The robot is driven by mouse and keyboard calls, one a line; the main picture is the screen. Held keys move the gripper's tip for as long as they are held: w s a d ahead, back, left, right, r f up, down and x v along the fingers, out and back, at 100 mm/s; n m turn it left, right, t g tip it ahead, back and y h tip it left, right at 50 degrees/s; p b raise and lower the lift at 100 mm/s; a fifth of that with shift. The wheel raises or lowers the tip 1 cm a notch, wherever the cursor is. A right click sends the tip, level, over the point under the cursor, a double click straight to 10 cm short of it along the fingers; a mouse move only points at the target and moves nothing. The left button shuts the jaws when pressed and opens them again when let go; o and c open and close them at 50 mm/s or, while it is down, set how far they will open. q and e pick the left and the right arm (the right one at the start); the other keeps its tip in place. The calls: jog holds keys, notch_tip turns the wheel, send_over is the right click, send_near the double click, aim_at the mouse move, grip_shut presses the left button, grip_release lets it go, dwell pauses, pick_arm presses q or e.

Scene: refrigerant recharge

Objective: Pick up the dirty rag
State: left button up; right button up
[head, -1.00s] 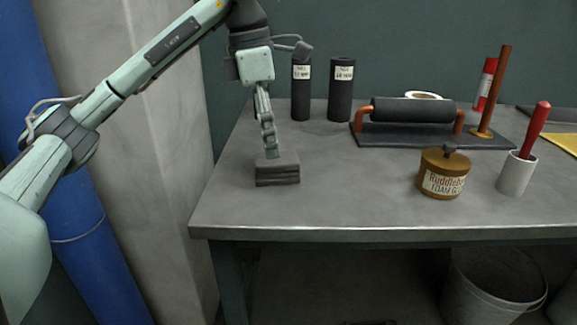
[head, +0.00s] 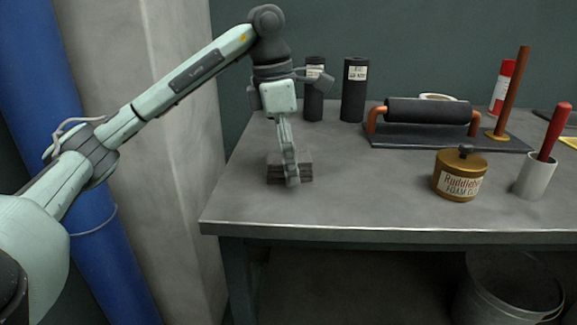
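The dirty rag (head: 304,171) looks like a dark grey folded stack lying on the left part of the metal workbench (head: 350,205). My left gripper (head: 291,180) points down from above, and its fingers overlap the middle of the rag in the picture. They hide part of the rag's front. The fingers show nearly edge-on, so I cannot tell whether they are apart or closed, or whether they touch the cloth. The rag appears to rest on the bench. My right gripper is not in view.
Two black cylinders (head: 354,90) stand behind the rag. A black roller (head: 425,111) on a dark base, a brown foam glue jar (head: 459,174) and a white cup (head: 534,177) with a red-handled tool are to the right. A bucket (head: 508,290) stands below.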

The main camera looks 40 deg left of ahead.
pick_arm(q)
jog(key=shift+f, duration=0.15)
jog(key=c, duration=1.3)
jog(key=shift+o, duration=0.2)
